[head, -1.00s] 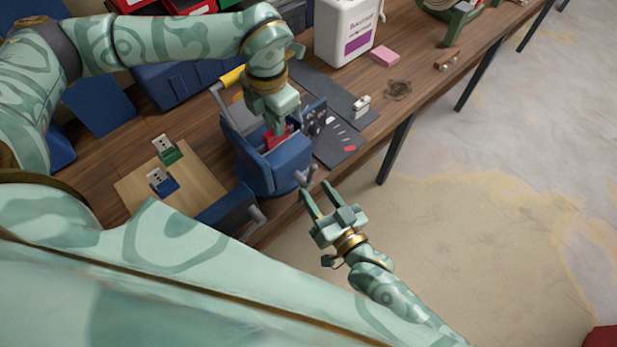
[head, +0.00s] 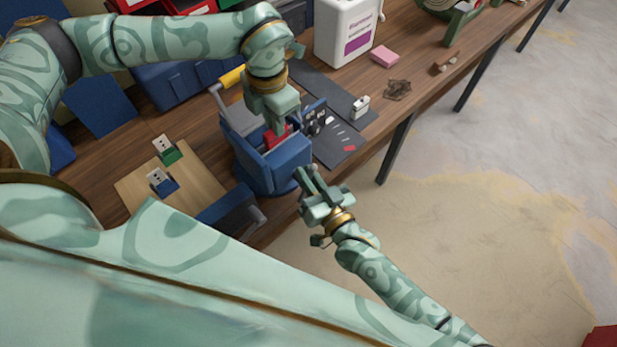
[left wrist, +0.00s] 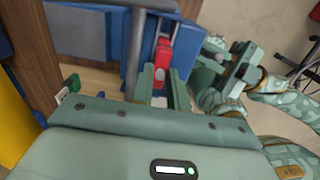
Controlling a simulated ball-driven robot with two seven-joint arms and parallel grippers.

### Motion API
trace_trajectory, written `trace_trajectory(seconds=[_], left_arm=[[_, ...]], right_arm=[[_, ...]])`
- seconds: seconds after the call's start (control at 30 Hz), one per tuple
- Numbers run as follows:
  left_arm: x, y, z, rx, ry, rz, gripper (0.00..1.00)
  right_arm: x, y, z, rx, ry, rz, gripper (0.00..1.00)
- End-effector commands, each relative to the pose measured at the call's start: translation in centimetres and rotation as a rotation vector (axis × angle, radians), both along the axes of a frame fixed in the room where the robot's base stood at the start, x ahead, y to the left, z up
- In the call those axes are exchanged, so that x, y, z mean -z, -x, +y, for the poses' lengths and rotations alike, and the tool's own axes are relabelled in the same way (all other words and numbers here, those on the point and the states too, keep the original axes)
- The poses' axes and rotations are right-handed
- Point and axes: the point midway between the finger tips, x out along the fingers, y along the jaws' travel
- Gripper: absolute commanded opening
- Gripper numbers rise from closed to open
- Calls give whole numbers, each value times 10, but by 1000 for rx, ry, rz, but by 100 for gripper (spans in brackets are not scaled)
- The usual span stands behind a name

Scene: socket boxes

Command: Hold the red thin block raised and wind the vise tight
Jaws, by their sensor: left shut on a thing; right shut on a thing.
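The blue vise (head: 268,172) stands at the table's front edge; its blue jaws also show in the left wrist view (left wrist: 190,50). The red thin block (head: 272,139) is between the jaws, its lower part hidden. My left gripper (head: 281,125) is shut on the block from above; the block shows between its fingers in the left wrist view (left wrist: 162,60). My right gripper (head: 307,180) is at the vise's front, shut on the vise handle, which its fingers mostly hide. Whether the jaws touch the block cannot be told.
A wooden board (head: 197,190) with green and blue pieces lies left of the vise. A dark mat (head: 335,142) with small items lies to its right. A white container (head: 345,30) and pink block (head: 385,55) stand farther back. Floor is open right of the table.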

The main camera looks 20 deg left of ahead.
Motion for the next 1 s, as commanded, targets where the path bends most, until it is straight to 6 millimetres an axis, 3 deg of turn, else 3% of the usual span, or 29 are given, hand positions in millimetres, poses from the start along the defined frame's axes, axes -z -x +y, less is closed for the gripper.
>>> trace_trajectory(seconds=[0.03,0.47,1.0], left_arm=[[1,0,0,0,1,0,0],[2,0,0,1,1,0,0],[2,0,0,0,0,0,0]], right_arm=[[13,6,-3,-6,25,14,0],[17,6,-5,-8,-10,119,0],[22,1,-7,-6,-196,563,0]])
